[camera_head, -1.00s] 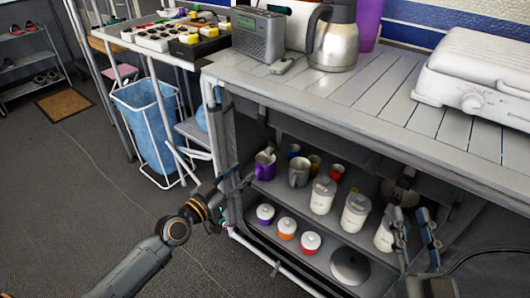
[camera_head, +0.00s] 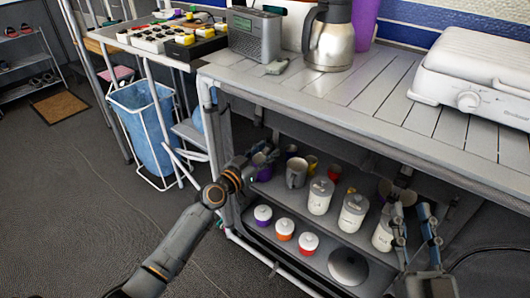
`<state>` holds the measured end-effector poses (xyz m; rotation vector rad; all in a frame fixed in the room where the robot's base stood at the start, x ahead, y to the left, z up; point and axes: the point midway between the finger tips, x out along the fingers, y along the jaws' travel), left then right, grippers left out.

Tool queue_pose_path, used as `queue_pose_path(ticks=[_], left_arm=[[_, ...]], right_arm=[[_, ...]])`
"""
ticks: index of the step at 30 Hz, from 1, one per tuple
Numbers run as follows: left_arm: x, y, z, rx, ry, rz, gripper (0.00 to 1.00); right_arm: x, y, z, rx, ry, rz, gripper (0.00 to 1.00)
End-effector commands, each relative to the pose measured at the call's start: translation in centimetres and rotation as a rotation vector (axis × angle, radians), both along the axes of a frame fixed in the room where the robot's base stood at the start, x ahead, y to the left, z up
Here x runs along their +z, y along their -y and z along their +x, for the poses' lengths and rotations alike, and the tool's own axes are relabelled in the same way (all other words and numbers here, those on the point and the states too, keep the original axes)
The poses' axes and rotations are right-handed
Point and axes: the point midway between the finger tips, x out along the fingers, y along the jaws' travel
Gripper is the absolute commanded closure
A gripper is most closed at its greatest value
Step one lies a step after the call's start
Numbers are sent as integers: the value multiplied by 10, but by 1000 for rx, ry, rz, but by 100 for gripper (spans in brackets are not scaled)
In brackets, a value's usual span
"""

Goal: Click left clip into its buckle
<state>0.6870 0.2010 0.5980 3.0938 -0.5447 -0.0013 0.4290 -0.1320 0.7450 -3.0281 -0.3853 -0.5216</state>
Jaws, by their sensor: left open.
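I cannot clearly make out the left clip or its buckle; dark narrow shapes (camera_head: 258,112) under the counter's left end are too small to identify. My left gripper (camera_head: 262,160) is open at the left front of the cabinet's upper shelf, in front of the purple mug (camera_head: 260,161), which it partly hides. Whether it touches the mug or the frame cannot be told. My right gripper (camera_head: 416,226) is at the cabinet's right side, fingers apart and pointing up, with nothing seen between them. It stands in front of the rightmost white canister (camera_head: 382,236).
The slatted counter (camera_head: 350,97) carries a radio (camera_head: 254,35), a steel jug (camera_head: 328,38) and a white stove (camera_head: 475,80). Mugs, canisters and small lidded jars (camera_head: 285,229) fill the shelves. A blue bin (camera_head: 143,127) stands left. The floor at left is open.

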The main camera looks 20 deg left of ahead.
Motion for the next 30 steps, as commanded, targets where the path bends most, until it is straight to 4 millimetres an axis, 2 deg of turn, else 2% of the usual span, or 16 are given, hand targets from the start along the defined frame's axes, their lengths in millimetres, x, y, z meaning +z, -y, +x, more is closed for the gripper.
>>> queue_pose_path(ticks=[1, 2, 6, 8, 17, 24, 30], left_arm=[[0, 0, 0, 0, 0, 0, 58], [0, 0, 0, 0, 0, 0, 63], [0, 0, 0, 0, 0, 0, 91], [0, 0, 0, 0, 0, 0, 100], [3, -1, -1, 1, 0, 1, 100], [17, -4, -8, 1, 1, 2, 100], [27, -6, -14, 1, 1, 2, 100]], right_arm=[[0, 0, 0, 0, 0, 0, 68], [0, 0, 0, 0, 0, 0, 68], [0, 0, 0, 0, 0, 0, 68], [0, 0, 0, 0, -1, 0, 68], [-3, 0, 1, -1, -24, -6, 68], [-47, 5, 7, -16, -276, -73, 68], [-90, 13, 1, -31, -505, -131, 68]])
